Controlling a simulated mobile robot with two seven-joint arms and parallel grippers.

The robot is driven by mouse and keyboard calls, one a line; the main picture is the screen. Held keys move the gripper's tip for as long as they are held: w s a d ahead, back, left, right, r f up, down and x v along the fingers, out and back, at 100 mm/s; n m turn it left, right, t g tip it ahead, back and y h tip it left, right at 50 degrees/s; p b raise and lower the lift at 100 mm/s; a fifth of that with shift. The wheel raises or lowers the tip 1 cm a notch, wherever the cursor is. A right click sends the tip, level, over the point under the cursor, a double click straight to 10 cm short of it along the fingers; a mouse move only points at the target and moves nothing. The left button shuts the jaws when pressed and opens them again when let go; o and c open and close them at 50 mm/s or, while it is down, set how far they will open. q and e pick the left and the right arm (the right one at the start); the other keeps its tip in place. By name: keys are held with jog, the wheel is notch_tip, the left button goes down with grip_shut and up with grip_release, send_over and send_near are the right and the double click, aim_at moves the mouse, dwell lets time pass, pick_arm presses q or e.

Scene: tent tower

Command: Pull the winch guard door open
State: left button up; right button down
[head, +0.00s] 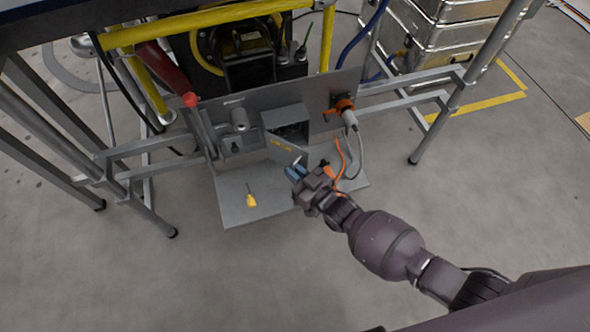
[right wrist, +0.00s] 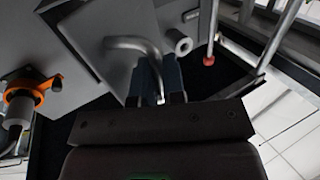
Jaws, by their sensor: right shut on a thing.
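The winch guard door (head: 284,149) is a grey flap with a small yellow label, on the front of a grey box (head: 284,114) fixed to the panel. It stands partly open at an angle, and a dark gap shows behind it. My right gripper (head: 296,173), with blue fingertips, is at the door's right end. In the right wrist view, the door (right wrist: 97,38) carries a bent metal handle (right wrist: 128,43). My right gripper (right wrist: 157,90) is shut on this handle; its fingertips partly hide it. My left gripper is not in view.
An orange connector (head: 343,105) with a cable sits right of the box. A grey cylinder (head: 239,119) and a red-knobbed lever (head: 190,100) are to its left. A yellow-handled tool (head: 251,200) lies on the shelf (head: 232,212). Open floor lies in front.

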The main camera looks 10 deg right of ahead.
jog(key=shift+s+a, duration=0.2)
jog(key=shift+a, duration=0.25)
dwell(0.3)
jog(key=c, duration=1.5)
grip_release()
jog(key=shift+s+d, duration=0.1)
